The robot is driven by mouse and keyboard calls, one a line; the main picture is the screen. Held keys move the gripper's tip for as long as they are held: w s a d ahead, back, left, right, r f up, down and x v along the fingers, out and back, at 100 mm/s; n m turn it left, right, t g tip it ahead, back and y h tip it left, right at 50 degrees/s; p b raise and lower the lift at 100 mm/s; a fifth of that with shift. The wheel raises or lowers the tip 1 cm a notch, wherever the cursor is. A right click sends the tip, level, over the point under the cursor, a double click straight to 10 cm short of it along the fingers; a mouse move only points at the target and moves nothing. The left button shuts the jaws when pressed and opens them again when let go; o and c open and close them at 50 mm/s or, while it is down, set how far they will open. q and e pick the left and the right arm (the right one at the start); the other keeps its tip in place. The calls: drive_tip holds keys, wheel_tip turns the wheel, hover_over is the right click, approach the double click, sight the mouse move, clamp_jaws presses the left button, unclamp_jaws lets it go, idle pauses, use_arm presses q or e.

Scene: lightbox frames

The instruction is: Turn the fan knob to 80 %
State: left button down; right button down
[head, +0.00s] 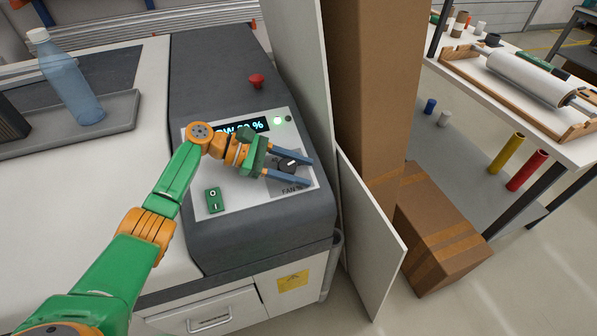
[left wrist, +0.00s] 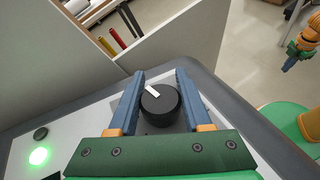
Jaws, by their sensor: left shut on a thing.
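The fan knob (head: 289,166) is a round black dial on the light control panel (head: 228,181), above the label "FAN %". In the left wrist view the knob (left wrist: 161,106) has a white pointer mark toward its upper left. My left gripper (head: 309,170) has its two blue fingers on either side of the knob, shut on it; the fingers (left wrist: 160,86) also show in the left wrist view. The display (head: 246,127) is partly hidden by my left wrist; its number ends in "%" and I cannot read it surely. My right gripper (left wrist: 293,55) shows small at the upper right of that view.
A red button (head: 256,80) stands behind the panel. A lit green button (head: 278,120) and a green switch (head: 213,200) are on the panel. A bottle (head: 68,80) stands on a grey tray at left. A white upright board (head: 370,235) borders the machine's right side.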

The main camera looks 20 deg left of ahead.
sight(282, 164)
use_arm(q)
drive_tip(key=shift+s+f, duration=0.1)
drive_tip(key=shift+f, duration=0.05)
idle(0.3)
drive_tip(key=shift+c, duration=1.7)
unclamp_jaws()
drive_tip(key=shift+d, duration=0.15)
drive_tip(key=b+v, duration=0.2)
drive_tip(key=v, duration=0.5)
